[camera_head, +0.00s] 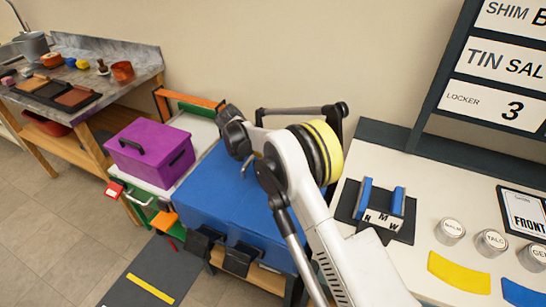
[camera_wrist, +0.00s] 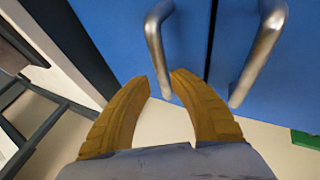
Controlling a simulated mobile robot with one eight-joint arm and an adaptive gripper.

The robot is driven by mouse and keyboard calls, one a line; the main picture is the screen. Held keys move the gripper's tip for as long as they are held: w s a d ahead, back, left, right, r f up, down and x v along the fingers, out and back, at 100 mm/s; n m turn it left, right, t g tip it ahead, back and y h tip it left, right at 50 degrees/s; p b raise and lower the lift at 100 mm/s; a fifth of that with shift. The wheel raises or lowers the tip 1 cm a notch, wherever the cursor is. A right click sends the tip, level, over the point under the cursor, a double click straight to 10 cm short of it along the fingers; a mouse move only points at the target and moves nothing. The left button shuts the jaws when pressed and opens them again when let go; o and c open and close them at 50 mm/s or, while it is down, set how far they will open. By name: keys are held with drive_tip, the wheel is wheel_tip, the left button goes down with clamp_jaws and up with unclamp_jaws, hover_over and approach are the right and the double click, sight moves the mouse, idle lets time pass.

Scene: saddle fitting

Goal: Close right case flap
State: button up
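In the wrist view two blue panels (camera_wrist: 107,28) (camera_wrist: 235,25) stand side by side with a dark seam between them. Each bears a curved metal handle, one on the left (camera_wrist: 155,42) and one on the right (camera_wrist: 257,57). My gripper (camera_wrist: 163,84) has ochre fingers apart, with a narrow gap at the tips. The lower end of the left handle appears between the fingertips; I cannot tell if they touch. In the head view a blue case (camera_head: 222,190) stands mid-picture, with my arm over its right part. My fingers are mostly hidden there. I cannot tell which panel is the right flap.
A purple box (camera_head: 150,152) stands left of the blue case. A white bench (camera_head: 400,265) with a dark tool holder (camera_head: 400,228) and several tins lies to the right. A wooden workbench (camera_head: 100,70) is at far left. Floor is free at front left.

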drive_tip(key=shift+d+r, duration=0.15)
drive_tip(key=shift+d, duration=0.1)
drive_tip(key=shift+a, duration=0.15)
drive_tip(key=v, duration=1.2)
